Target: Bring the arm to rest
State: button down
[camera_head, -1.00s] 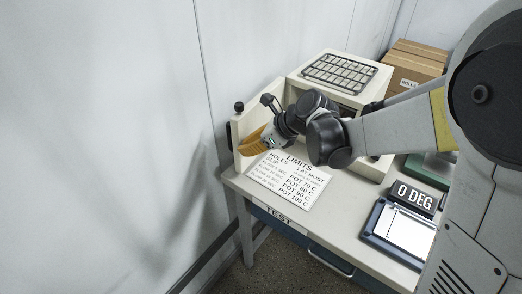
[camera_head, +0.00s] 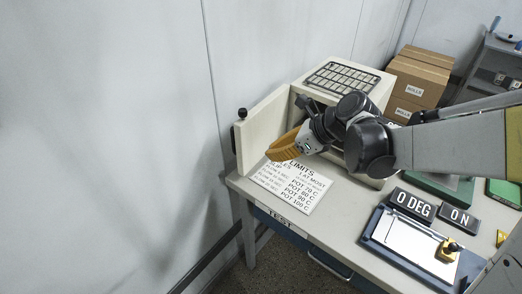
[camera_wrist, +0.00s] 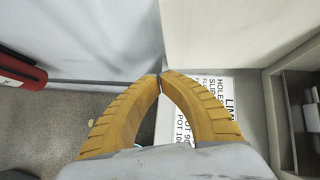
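My arm reaches in from the right in the head view, above the grey table (camera_head: 345,228). My gripper (camera_head: 272,156) has yellow fingers and hangs over the top edge of the white LIMITS sign (camera_head: 296,190), in front of the machine's open door panel. In the wrist view the two ribbed fingertips of my gripper (camera_wrist: 159,78) meet at their tips. Nothing shows between them. The sign (camera_wrist: 222,88) is partly hidden behind the right finger.
A cream machine with an open door (camera_head: 268,125) stands at the back. Boxes (camera_head: 418,78) are stacked right of it.

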jog(key=shift+s+p+v, duration=0.25)
jog(key=shift+p+v, duration=0.1)
jog(key=shift+v, duration=1.35)
jog(key=s+d+r+n+t+h, duration=0.1)
jog(key=s+d+n+h, duration=0.3)
jog(key=s+d+n, duration=0.3)
jog(key=s+d+n+t+h+b, duration=0.1)
jog(key=s+d+n+h, duration=0.3)
jog(key=n, duration=1.1)
jog(key=s+d+t, duration=0.1)
jog(key=s+d, duration=0.2)
jog(key=s, duration=0.2)
jog(key=shift+r+n+t, duration=0.3)
jog(key=shift+r+n, duration=0.1)
